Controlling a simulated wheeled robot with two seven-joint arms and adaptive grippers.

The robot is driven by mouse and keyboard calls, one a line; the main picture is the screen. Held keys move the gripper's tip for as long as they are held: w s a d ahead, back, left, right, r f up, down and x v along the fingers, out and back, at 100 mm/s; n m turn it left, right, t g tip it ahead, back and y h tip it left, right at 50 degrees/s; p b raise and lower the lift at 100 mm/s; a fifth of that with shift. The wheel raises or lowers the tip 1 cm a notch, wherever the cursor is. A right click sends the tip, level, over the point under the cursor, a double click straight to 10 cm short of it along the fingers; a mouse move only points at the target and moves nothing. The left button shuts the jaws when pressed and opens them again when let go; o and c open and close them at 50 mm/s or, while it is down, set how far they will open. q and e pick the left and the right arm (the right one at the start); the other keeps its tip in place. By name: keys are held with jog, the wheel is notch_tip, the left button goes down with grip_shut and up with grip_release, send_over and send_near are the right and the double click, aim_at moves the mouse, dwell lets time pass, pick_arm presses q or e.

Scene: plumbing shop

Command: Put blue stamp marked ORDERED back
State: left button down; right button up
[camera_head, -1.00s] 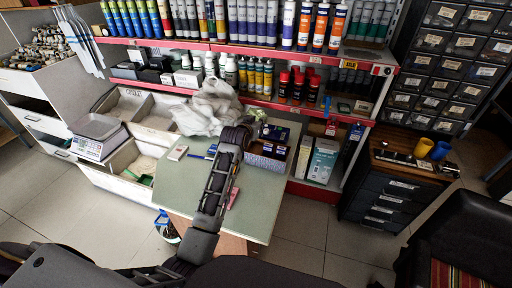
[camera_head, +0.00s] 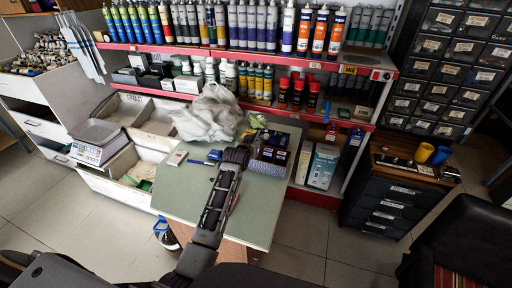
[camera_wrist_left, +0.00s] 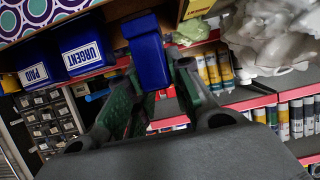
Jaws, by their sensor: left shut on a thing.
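My left gripper (camera_wrist_left: 150,88) is shut on a blue stamp (camera_wrist_left: 148,52), which stands up between its fingers in the left wrist view. No marking is readable on the side of the held stamp that shows. Two other blue stamps, labelled URGENT (camera_wrist_left: 86,54) and PAID (camera_wrist_left: 36,73), sit to the left of it, by a box with a purple circle pattern (camera_wrist_left: 40,18). In the head view my left gripper (camera_head: 240,152) is over the green desk top, just left of the stamp holder (camera_head: 266,167). My arm hides the held stamp there. My right gripper is not in view.
The desk top (camera_head: 178,205) is clear at its left front. A crumpled plastic bag (camera_head: 208,115) lies behind. Red-edged shelves (camera_head: 350,67) with bottles stand at the back.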

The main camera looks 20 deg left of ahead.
pick_arm(q)
notch_tip(320, 180, down, 2)
jog(key=shift+f, duration=0.45)
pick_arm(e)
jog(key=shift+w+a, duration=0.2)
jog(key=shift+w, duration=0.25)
pick_arm(q)
jog(key=c, duration=1.5)
grip_release()
jog(key=shift+f, duration=0.15)
jog(key=shift+c, duration=0.2)
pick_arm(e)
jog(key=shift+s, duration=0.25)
